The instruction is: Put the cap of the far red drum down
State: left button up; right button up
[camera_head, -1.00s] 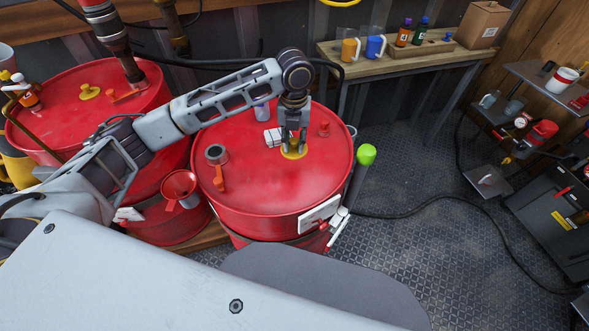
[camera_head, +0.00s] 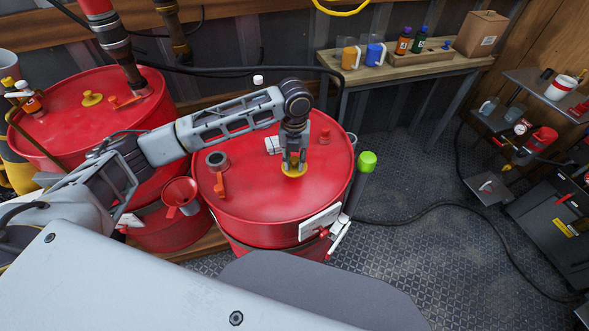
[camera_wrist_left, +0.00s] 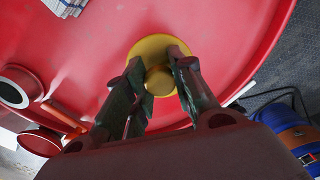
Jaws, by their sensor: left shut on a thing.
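The red drum (camera_head: 265,205) in the middle has a lid with a round yellow cap (camera_head: 293,171) at its right part. My left gripper (camera_head: 293,161) points down at this cap and is shut on its raised middle. In the left wrist view the yellow cap (camera_wrist_left: 172,44) shows between the fingertips of the left gripper (camera_wrist_left: 162,76). The cap is low over the lid; I cannot tell whether it touches it. A second red drum (camera_head: 60,85) at the left has its own yellow cap (camera_head: 92,99). My right gripper is not in view.
The lid's front is clear.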

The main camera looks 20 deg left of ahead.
aim_at(294, 170)
pick_arm(q)
jog(key=shift+f, duration=2.5)
jog(key=shift+f, duration=0.1)
jog(key=o, duration=0.9)
notch_tip(294, 170, up, 12)
jog(key=shift+r, duration=0.15)
